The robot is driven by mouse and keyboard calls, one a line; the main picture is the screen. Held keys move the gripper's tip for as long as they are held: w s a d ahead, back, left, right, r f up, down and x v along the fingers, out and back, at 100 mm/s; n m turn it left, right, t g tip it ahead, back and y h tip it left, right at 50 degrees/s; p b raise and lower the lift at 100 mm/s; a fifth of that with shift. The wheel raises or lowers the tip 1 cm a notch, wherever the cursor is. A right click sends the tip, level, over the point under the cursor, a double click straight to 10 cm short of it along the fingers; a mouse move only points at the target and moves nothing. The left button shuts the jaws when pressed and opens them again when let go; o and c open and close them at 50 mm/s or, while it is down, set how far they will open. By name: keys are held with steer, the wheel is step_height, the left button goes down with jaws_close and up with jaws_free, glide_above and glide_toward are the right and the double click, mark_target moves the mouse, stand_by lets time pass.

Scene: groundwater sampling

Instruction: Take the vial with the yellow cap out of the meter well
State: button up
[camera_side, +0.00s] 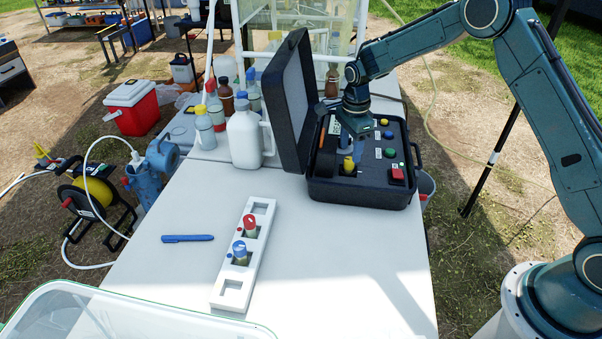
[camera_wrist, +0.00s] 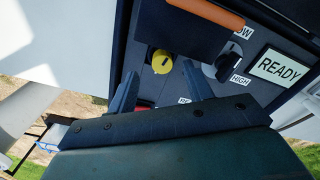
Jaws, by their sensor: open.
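The yellow cap (camera_side: 348,165) shows in the panel of the open black meter case (camera_side: 365,195), and also in the wrist view (camera_wrist: 161,62). The vial's body is hidden below the cap. My gripper (camera_side: 350,150) points down over the panel, just above the cap. In the wrist view my gripper (camera_wrist: 158,78) is open and empty, with its fingers apart and the cap seen beyond and between the tips. I cannot tell whether a finger touches the cap.
A dark flap with an orange edge (camera_wrist: 207,12) is beside the cap. A knob (camera_wrist: 229,68) and a READY display (camera_wrist: 281,66) are near. The raised lid (camera_side: 285,100) stands left. A white rack (camera_side: 222,298) holds red-capped and blue-capped vials; its end slots look empty. A blue pen (camera_side: 187,238) lies left.

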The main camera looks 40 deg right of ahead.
mark_target(349, 159)
steer(key=shift+d+f, duration=0.2)
steer(key=shift+f, duration=2.4)
steer(key=c, duration=1.1)
steer(key=shift+o, duration=0.2)
steer(key=shift+w+r, duration=0.1)
steer(key=shift+r, duration=0.05)
step_height(349, 159, up, 20)
